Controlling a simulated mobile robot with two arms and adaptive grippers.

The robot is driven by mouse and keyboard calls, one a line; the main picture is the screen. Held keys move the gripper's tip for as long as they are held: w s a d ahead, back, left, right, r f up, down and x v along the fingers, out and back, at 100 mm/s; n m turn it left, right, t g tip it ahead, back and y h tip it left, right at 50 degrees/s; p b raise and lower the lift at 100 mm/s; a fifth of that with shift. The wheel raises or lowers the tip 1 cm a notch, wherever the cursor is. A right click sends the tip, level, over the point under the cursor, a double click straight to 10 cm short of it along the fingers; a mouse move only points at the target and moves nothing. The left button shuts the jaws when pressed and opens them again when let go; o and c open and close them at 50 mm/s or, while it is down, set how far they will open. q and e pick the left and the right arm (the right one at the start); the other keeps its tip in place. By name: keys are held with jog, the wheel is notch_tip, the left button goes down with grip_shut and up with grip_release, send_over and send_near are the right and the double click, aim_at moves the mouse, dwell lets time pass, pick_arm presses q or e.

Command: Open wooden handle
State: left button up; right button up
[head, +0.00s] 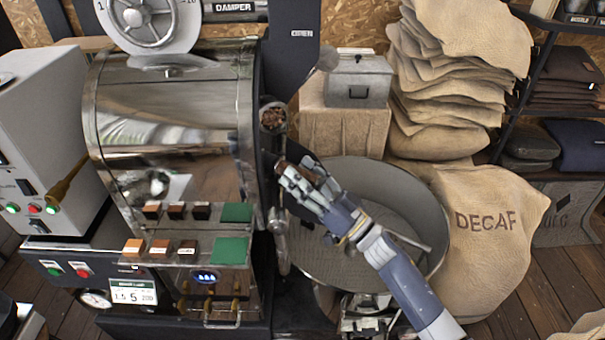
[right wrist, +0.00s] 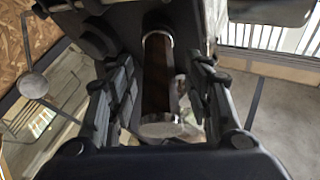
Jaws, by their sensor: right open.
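The wooden handle (right wrist: 157,85) is a dark brown cylinder with metal end caps. In the right wrist view it lies between the two fingers of my right gripper (right wrist: 162,68), with visible gaps on both sides. In the head view my right gripper (head: 296,172) is open at the right side of the roaster drum. A small brown part of the handle (head: 310,169) shows there by the fingertips; the rest is hidden behind the fingers. My left gripper is not in view.
The shiny roaster (head: 180,110) fills the left middle. A round metal cooling tray (head: 425,215) lies beneath my right arm. A grey box (head: 350,78) sits on a sack-covered block behind. Burlap sacks (head: 490,205) stand at the right, one marked DECAF.

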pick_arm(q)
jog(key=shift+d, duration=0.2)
pick_arm(e)
jog(key=c, duration=0.9)
grip_shut()
jog(key=shift+s+d, duration=0.1)
jog(key=shift+d, duration=0.15)
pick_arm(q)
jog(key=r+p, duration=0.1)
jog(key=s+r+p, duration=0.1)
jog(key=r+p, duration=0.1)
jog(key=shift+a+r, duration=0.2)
pick_arm(e)
jog(key=s+d, duration=0.5)
jog(key=d, duration=0.3)
jog(key=shift+s+d, duration=0.2)
jog(key=shift+s, duration=0.05)
jog(key=o, duration=0.9)
grip_release()
